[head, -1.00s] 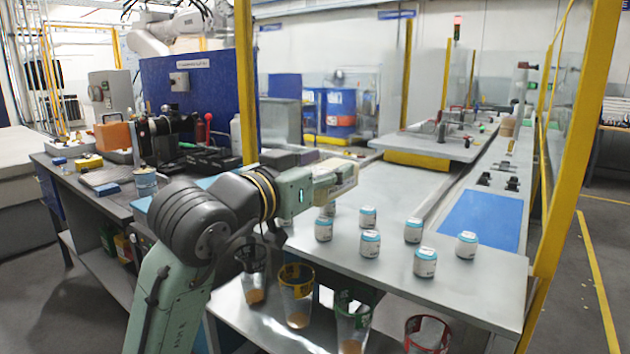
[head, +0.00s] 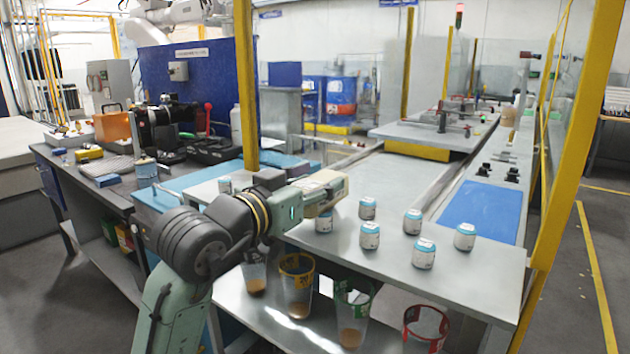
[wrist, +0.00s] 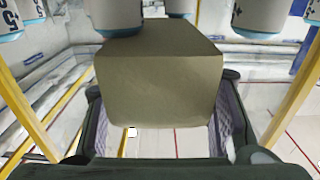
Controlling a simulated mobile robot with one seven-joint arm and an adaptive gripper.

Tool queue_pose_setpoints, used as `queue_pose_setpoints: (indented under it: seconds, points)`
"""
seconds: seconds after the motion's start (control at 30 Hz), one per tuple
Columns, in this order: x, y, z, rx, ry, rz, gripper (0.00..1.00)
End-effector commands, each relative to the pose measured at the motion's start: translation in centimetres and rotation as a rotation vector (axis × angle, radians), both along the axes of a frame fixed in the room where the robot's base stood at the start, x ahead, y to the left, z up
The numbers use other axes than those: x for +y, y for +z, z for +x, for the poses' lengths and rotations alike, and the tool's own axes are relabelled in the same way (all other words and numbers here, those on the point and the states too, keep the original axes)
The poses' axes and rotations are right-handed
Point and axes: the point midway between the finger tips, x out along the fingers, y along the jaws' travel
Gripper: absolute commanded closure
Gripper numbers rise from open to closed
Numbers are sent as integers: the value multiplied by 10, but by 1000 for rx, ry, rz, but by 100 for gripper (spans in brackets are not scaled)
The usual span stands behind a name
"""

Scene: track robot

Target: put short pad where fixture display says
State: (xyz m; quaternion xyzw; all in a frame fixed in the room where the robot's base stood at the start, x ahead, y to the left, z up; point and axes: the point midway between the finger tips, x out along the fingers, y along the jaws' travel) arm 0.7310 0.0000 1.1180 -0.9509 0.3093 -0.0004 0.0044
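My gripper (wrist: 160,140) has a plain khaki block (wrist: 160,85) between its two dark fingers in the wrist view. The block's lower end sits against the pale inner pads, so the fingers look closed on it. I cannot tell for sure that this block is the short pad. In the head view my gripper (head: 326,192) is over the near left part of the metal table (head: 400,185), above the cans. A raised grey fixture plate (head: 400,131) with red and black clamps stands at the back. Any display there is too small to read.
Several white cans with blue tops (head: 424,253) stand on the table; some appear close beyond the block in the wrist view. Clear cups (head: 297,284) sit on the lower shelf. A yellow post (head: 570,150) bounds the right. The blue panel (head: 482,210) is clear.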

Motion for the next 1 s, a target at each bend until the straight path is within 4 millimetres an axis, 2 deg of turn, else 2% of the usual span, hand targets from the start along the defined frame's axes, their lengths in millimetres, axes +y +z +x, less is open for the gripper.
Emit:
queue_pose_setpoints:
  seconds: [0.2,0.6,0.77,1.0]
  points:
    - [0,1,0,0,0,0,34]
    - [2,6,-1,-1,2,1,34]
    - [18,2,-23,-2,3,0,34]
    - [49,3,-66,-2,4,0,34]
